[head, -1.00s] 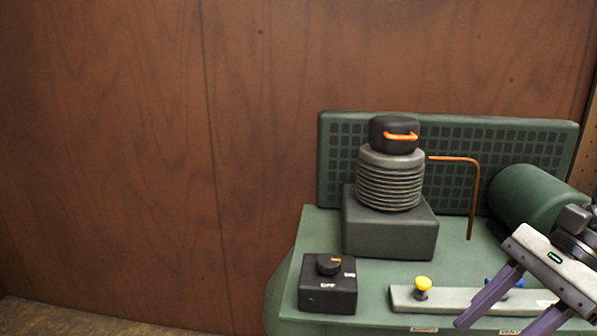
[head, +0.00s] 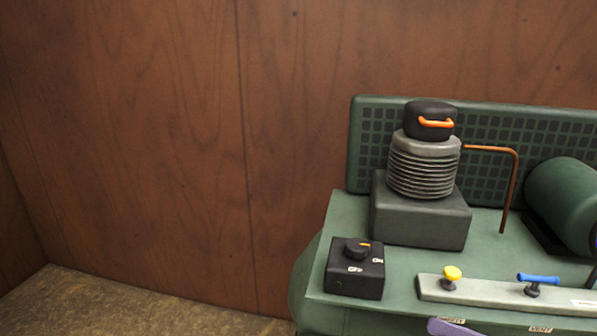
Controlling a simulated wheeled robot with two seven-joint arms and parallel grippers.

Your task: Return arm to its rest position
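My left gripper is not in view. On the machine stand a ribbed grey cylinder with a black cap (head: 430,120) and orange handle, and a black switch box (head: 355,275) with a round knob. A pale bar (head: 495,292) carries a yellow knob (head: 452,273) and a blue T-handle (head: 538,279).
A bent copper pipe (head: 512,190) and a green tank (head: 570,205) stand at the right of the machine. A green slotted panel (head: 365,150) rises behind. A brown wood wall (head: 150,140) fills the back. The floor (head: 100,305) at lower left is clear.

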